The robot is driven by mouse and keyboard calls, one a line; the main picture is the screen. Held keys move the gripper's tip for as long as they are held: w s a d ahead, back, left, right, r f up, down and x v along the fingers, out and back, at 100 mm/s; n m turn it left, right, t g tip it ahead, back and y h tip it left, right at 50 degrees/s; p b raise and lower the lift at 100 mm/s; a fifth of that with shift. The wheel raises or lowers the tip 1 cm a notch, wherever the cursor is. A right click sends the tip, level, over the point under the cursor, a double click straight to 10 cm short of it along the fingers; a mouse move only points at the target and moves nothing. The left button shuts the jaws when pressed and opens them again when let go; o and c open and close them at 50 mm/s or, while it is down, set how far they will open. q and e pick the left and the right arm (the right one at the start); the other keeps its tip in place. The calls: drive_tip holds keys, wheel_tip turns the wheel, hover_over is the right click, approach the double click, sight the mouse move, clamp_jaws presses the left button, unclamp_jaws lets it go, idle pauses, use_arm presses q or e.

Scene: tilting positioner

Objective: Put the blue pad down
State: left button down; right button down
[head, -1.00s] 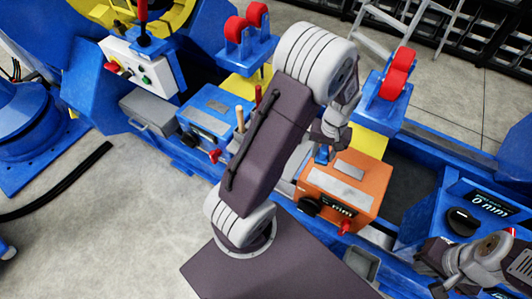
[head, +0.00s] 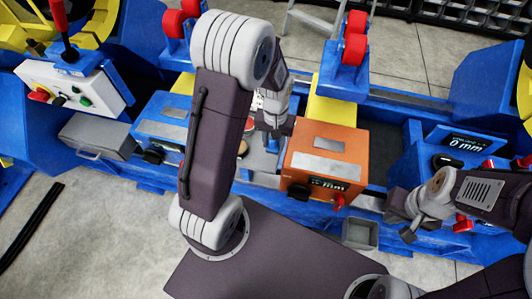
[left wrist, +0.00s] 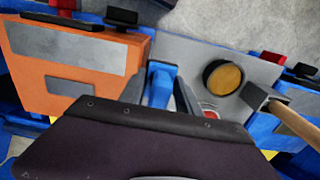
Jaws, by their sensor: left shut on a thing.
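My left gripper (head: 272,134) is shut on the blue pad, just left of the orange box (head: 325,143). In the left wrist view the blue pad (left wrist: 160,82) shows between the dark fingers, over or beside a grey plate (left wrist: 195,58). I cannot tell whether the pad touches the plate. In the head view the left arm and gripper hide much of this spot. My right gripper (head: 403,218) is at the lower right, in front of the blue box with the "0 mm" display (head: 465,143). Its fingers look apart and empty.
On the grey plate are a round yellow-brown disc with a dark rim (left wrist: 223,77) and a wooden handle (left wrist: 297,125). A blue box (head: 160,122) stands left of the gripper. A grey open bin (head: 360,233) sits in front. Red rollers (head: 355,38) stand behind.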

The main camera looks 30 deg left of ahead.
sight(266, 156)
use_arm(q)
drive_tip(key=shift+s+a+f, duration=0.3)
drive_tip(key=shift+a+f, duration=0.1)
drive_tip(key=shift+a, duration=0.2)
drive_tip(key=shift+s+a+f, duration=0.25)
drive_tip(key=shift+a+f, duration=0.1)
drive_tip(key=shift+a, duration=0.25)
wheel_tip(266, 156, down, 4)
drive_tip(key=shift+f+b, duration=0.1)
drive_tip(key=shift+b, duration=0.85)
drive_tip(key=shift+f, duration=0.1)
drive_tip(key=c, duration=0.9)
unclamp_jaws()
drive_tip(key=shift+o, duration=0.2)
